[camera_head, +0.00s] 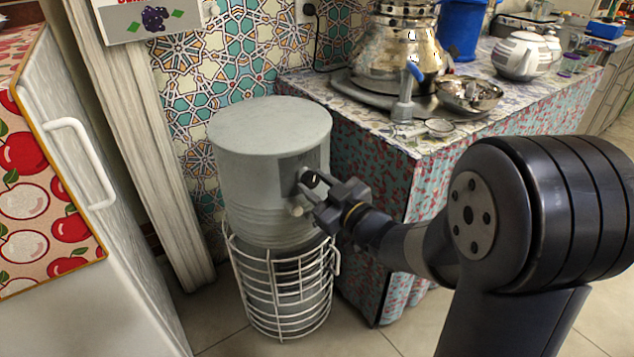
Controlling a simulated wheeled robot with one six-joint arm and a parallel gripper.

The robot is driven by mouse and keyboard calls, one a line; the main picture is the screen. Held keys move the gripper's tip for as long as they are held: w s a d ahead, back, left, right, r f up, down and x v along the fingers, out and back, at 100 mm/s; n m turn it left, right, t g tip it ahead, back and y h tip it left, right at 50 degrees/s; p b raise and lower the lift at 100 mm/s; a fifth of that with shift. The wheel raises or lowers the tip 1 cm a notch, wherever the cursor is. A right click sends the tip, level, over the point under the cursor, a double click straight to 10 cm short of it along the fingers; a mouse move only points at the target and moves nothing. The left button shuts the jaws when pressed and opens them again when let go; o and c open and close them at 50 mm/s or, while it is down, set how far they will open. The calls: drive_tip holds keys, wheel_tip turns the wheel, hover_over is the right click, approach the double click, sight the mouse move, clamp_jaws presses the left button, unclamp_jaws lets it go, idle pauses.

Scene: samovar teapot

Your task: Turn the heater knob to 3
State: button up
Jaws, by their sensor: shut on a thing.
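The heater (265,160) is a grey cylinder with a flat round top and a white wire cage (285,300) around its lower part. A darker panel is on its right-hand side, facing my arm. The heater knob (310,177) sits on that panel, mostly hidden by my gripper. My gripper (308,192) reaches in from the right and is shut on the knob. A small pale rounded part (297,210) shows just below the fingers. The knob's setting and any numbers cannot be read here.
A cloth-covered table (375,180) stands close on the right, bearing a samovar (395,50), a metal bowl (469,93) and a white teapot (520,56). A white cabinet with a handle (85,160) stands on the left. Some tiled floor (215,310) is bare in front.

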drive_tip(key=m+p, duration=0.2)
drive_tip(key=m, duration=0.4)
drive_tip(key=shift+s+a+m, duration=0.1)
drive_tip(key=shift+m, duration=0.3)
drive_tip(key=m+t+p, duration=0.1)
drive_tip(key=m, duration=0.5)
drive_tip(key=shift+a+m, duration=0.1)
drive_tip(key=shift+m, duration=0.2)
drive_tip(key=m+h+p, duration=0.1)
drive_tip(key=m+p, duration=0.1)
drive_tip(key=m, duration=0.5)
drive_tip(key=shift+s+r, duration=0.1)
drive_tip(key=m, duration=0.3)
drive_tip(key=m+p, duration=0.1)
drive_tip(key=m, duration=0.1)
drive_tip(key=shift+m+t+h, duration=0.3)
drive_tip(key=shift+m, duration=0.1)
drive_tip(key=o, duration=1)
